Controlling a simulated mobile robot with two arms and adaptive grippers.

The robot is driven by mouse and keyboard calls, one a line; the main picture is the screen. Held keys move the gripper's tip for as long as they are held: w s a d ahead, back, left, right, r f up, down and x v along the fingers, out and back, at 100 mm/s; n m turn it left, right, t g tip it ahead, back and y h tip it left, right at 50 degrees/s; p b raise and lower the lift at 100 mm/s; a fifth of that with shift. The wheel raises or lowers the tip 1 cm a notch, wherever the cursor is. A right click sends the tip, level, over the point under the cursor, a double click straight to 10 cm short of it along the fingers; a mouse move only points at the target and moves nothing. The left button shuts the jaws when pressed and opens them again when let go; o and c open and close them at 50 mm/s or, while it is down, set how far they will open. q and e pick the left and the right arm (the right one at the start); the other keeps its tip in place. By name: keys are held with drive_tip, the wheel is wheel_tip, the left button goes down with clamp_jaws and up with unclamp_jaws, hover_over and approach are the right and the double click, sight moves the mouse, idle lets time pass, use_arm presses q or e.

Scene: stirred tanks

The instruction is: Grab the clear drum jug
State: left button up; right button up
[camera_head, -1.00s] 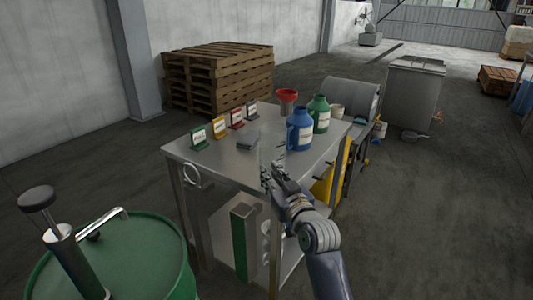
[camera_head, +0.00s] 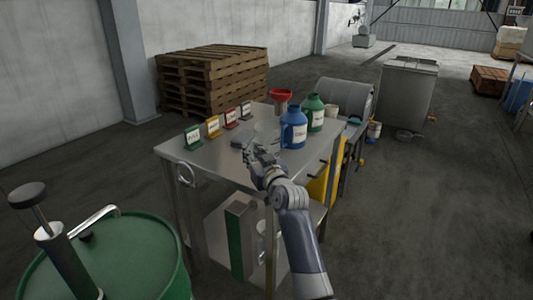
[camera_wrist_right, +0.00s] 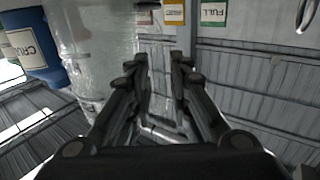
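The clear drum jug (camera_head: 266,130) stands on the metal table, see-through and faint in the head view. In the right wrist view the jug (camera_wrist_right: 92,45) is large and upright, left of my fingers. My right gripper (camera_head: 256,155) is at the near side of the jug, low over the table top. In the wrist view its two fingers (camera_wrist_right: 158,72) are apart, with a gap between them. A pale, shiny shape shows in the gap; I cannot tell whether it is part of the jug. My left gripper is out of view.
A blue jug (camera_head: 293,130) and a green jug (camera_head: 314,113) stand right of the clear jug. A red funnel (camera_head: 281,96) is behind. Several small signs (camera_head: 213,127) line the table's left side.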

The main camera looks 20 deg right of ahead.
drive_tip(key=shift+w, duration=0.1)
drive_tip(key=shift+r, duration=0.1)
clamp_jaws()
